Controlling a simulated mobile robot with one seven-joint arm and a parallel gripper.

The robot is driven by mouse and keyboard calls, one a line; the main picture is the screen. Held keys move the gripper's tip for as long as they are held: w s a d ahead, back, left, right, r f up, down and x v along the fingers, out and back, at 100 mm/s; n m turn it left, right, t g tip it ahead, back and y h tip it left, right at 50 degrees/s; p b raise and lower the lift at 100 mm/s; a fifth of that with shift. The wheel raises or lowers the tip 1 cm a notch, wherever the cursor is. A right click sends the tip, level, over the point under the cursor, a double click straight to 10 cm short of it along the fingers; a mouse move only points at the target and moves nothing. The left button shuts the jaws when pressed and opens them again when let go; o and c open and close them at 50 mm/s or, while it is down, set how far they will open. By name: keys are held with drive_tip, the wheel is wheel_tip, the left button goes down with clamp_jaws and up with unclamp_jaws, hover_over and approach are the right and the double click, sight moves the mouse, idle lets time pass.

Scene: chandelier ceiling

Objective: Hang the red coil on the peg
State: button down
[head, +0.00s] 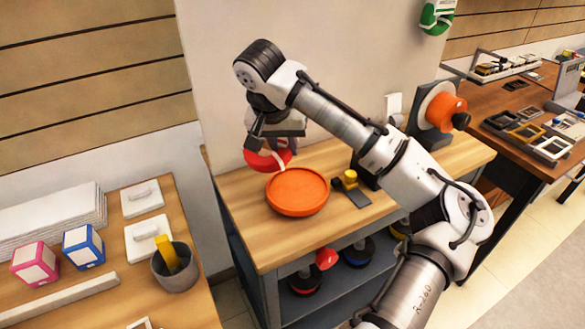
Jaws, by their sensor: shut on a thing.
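The red coil (256,161) hangs from my gripper (272,146) in the head view, above the back left of the wooden workbench (238,196). My gripper points down and is shut on the coil; its fingers hide part of the ring. A pale band shows on the coil's right side. The coil is just behind and left of an orange round tray (297,192); I cannot tell how high it is above the bench. I cannot make out a bare peg for certain.
A yellow-topped dark tool (350,180) lies right of the tray. An orange spool (441,112) stands on a grey holder at the bench's right. Spools (305,284) sit on the shelf below. A left table holds a grey cup (174,269) and boxes (83,247).

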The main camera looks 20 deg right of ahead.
drive_tip(key=r+n+t, duration=0.2)
drive_tip(key=w+r+n+t+b, duration=0.1)
drive_tip(key=r+n+t, duration=0.1)
drive_tip(key=w+r+n+t, duration=0.1)
drive_tip(key=r+t, duration=0.1)
drive_tip(key=shift+a+r+n, duration=0.1)
drive_tip(key=shift+n, duration=0.3)
drive_tip(key=s+d+r+n+t+y+b, duration=0.25)
drive_tip(key=r+t, duration=0.25)
drive_tip(key=r, duration=0.3)
drive_tip(key=s+d+r+n+t+y+b, duration=0.1)
drive_tip(key=r+n+t+y, duration=0.25)
drive_tip(key=r, duration=0.55)
drive_tip(key=shift+t, duration=0.25)
drive_tip(key=shift+w+a+f+p, duration=0.15)
drive_tip(key=shift+w+a+f, duration=0.25)
drive_tip(key=shift+w, duration=1.4)
drive_tip(key=shift+w+a+f+p, duration=0.2)
drive_tip(key=shift+w+a+f, duration=0.2)
drive_tip(key=shift+w, duration=1.45)
drive_tip(key=shift+w+a+f+p, duration=0.15)
drive_tip(key=shift+w+a+f, duration=0.25)
drive_tip(key=shift+w, duration=1.4)
drive_tip(key=shift+a, duration=0.1)
drive_tip(key=shift+r, duration=0.1)
drive_tip(key=c, duration=1.1)
unclamp_jaws()
